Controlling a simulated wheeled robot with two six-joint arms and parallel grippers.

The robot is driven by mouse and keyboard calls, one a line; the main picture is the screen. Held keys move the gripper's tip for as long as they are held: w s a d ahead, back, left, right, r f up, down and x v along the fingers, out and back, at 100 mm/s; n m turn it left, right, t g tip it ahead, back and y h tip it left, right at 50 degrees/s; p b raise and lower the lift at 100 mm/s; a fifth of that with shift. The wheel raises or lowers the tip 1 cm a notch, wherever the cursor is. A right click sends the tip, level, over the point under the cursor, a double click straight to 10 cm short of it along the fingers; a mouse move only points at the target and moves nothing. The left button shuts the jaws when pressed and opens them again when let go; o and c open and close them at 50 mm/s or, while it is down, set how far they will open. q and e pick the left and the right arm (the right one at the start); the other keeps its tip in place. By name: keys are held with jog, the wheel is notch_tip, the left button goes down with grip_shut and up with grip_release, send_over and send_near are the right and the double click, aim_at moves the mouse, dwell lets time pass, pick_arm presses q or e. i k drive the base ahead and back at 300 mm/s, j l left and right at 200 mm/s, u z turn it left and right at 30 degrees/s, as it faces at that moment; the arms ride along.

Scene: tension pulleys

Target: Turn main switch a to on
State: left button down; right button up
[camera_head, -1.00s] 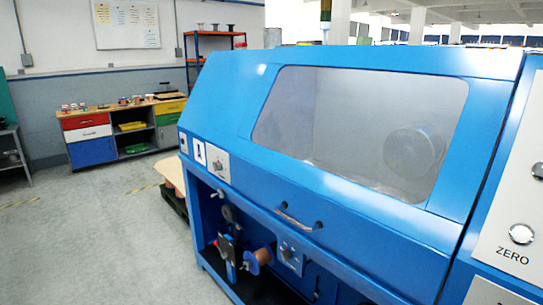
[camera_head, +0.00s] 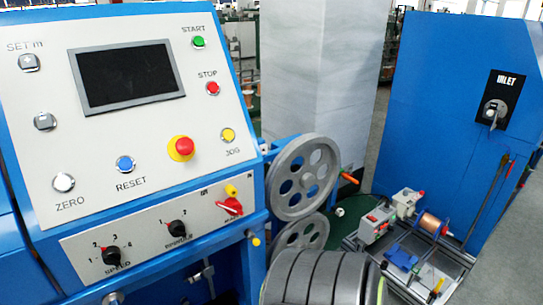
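A red rotary switch (camera_head: 231,206) sits at the right end of the lower strip of the blue machine's control panel. The small lettering under it seems to read MAIN, and small marks above it are too blurred to read. Its handle looks turned sideways, but I cannot tell which mark it points to. A second rotary switch (camera_head: 491,113) with a light handle is on a black plate on the blue cabinet at the right; its label seems to read INLET. Neither of my grippers is in view.
The panel holds a dark screen (camera_head: 130,75), a red emergency button (camera_head: 181,148), and SPEED (camera_head: 107,252) and SPINDLE (camera_head: 177,229) knobs. Grey pulley wheels (camera_head: 302,178) and a ribbed drum (camera_head: 318,278) stand right of it. A tray of parts (camera_head: 455,262) lies on the floor.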

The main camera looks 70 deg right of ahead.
aim_at(232, 206)
jog(key=z, duration=1.8)
